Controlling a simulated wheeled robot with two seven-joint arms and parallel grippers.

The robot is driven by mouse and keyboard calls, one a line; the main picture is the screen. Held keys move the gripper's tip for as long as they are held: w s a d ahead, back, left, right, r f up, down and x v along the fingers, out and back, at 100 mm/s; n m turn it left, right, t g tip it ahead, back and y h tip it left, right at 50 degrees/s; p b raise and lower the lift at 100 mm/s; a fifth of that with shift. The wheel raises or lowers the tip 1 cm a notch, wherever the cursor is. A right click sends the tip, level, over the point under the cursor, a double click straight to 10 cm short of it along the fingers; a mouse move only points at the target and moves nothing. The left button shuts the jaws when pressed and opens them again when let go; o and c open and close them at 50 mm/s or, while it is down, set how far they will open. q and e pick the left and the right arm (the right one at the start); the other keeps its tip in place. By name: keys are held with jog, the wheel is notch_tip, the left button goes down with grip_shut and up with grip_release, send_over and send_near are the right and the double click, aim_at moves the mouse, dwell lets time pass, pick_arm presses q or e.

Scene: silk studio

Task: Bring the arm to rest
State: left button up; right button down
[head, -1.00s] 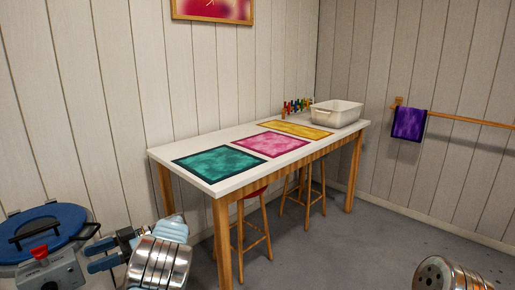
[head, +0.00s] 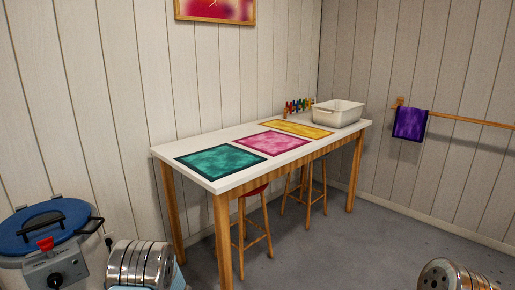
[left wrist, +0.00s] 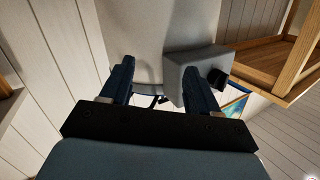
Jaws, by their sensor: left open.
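My left gripper (left wrist: 157,82) shows in the left wrist view with its two dark blue fingers apart and nothing held between them. A pale pot body with a grey control box (left wrist: 188,75) is beyond the fingers. In the head view, a metal part of my left arm is at the lower left, beside the pot, and its gripper is out of sight. A metal part of my right arm is at the lower right edge. The right gripper is not in view.
A blue-lidded pot (head: 45,228) with a control box (head: 53,262) stands at the lower left. A white table (head: 232,183) holds coloured cloths, small bottles (head: 299,106) and a white tub (head: 338,113). Stools (head: 255,225) are under it. The floor at right is clear.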

pick_arm(q)
jog(key=s+d+f+m+t+h, duration=0.1)
jog(key=d+f+m+t+h, duration=0.1)
jog(key=d+f+h, duration=0.3)
jog(key=d+f+m+t+h, duration=0.1)
jog(key=d+f+m+h, duration=0.15)
jog(key=f, duration=0.45)
jog(key=s+d+f+m+g+h, duration=0.1)
jog(key=s+d+f+m+h, duration=0.1)
jog(key=s+d+f+h, duration=0.2)
jog(key=s+d+f+m+g+h, duration=0.1)
jog(key=s+d+f+m+h, duration=0.2)
jog(key=s+d, duration=0.8)
jog(key=d+f+h, duration=0.2)
jog(key=d+h, duration=0.1)
jog(key=d, duration=0.4)
jog(key=shift+f+g, duration=0.3)
jog(key=s+d+g+h, duration=0.1)
jog(key=s+d, duration=0.1)
jog(key=s, duration=0.1)
jog(key=s+d+r+m+g+h, duration=0.1)
jog(key=s+d, duration=0.1)
jog(key=s, duration=0.1)
jog(key=s+d+m+g+h, duration=0.1)
jog(key=s+d, duration=0.2)
jog(key=s, duration=0.1)
jog(key=shift+d+r, duration=0.1)
jog(key=shift+r, duration=0.2)
jog(key=shift+c, duration=0.2)
